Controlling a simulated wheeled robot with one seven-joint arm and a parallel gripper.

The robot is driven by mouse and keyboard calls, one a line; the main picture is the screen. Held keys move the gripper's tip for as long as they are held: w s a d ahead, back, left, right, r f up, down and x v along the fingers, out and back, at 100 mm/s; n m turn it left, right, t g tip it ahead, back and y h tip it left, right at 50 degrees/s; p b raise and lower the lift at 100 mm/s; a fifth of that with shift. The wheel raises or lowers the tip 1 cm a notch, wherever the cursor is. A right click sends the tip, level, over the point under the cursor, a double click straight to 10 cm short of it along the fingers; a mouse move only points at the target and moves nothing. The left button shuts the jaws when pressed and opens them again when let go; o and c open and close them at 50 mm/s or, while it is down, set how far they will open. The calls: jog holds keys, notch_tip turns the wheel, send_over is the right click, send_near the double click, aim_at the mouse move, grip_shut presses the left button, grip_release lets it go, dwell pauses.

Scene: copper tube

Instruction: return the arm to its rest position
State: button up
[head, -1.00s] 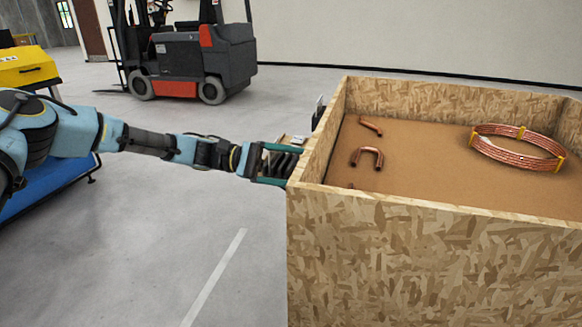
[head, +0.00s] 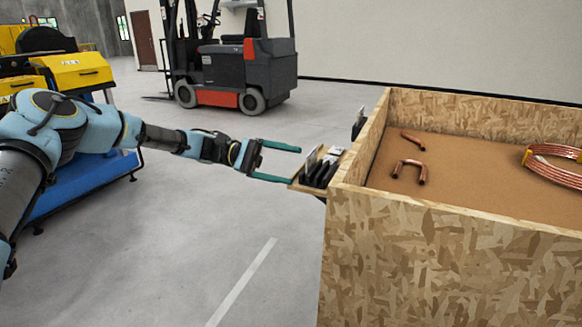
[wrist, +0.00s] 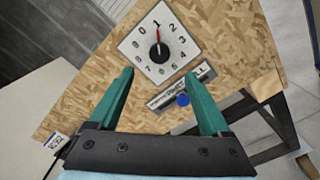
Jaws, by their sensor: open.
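My gripper (head: 289,164) is open and empty, its two green fingers spread apart. In the head view it is stretched out just left of a small wooden shelf (head: 309,188) on the crate's left side. The wrist view shows the same open fingers (wrist: 165,100) in front of a wooden board with a white dial (wrist: 158,44). The dial has a black knob and a red pointer near 1. A label plate with a blue button (wrist: 183,99) lies below it. Whether a fingertip touches the shelf cannot be told.
The chipboard crate (head: 440,258) stands at the right. It holds a U-shaped copper piece (head: 410,167), a short copper piece (head: 412,140) and a copper coil (head: 556,165). Dark items (head: 318,172) stand on the shelf. A forklift (head: 240,70) is behind. Open floor lies in front of my arm.

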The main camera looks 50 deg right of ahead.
dwell(0.4)
jog(key=w+a+f+n+t+y+p, duration=0.1)
jog(key=w+a+f+t, duration=0.2)
jog(key=a, duration=0.6)
jog(key=w+a+f+n+t+y, duration=0.1)
jog(key=w+a+f+t, duration=0.1)
jog(key=w+a+t, duration=0.45)
jog(key=w+a+f+t+y+p, duration=0.1)
jog(key=a+f+t, duration=0.1)
jog(key=a, duration=0.8)
jog(key=a+r+n+t+y, duration=0.1)
jog(key=a+r+t, duration=0.1)
jog(key=a, duration=1.2)
jog(key=a+r+n+t+y, duration=0.1)
jog(key=a+r+t, duration=0.2)
jog(key=a, duration=1.1)
jog(key=shift+s+r+n+t, duration=0.3)
jog(key=shift+s+t, duration=0.05)
jog(key=shift+t, duration=0.8)
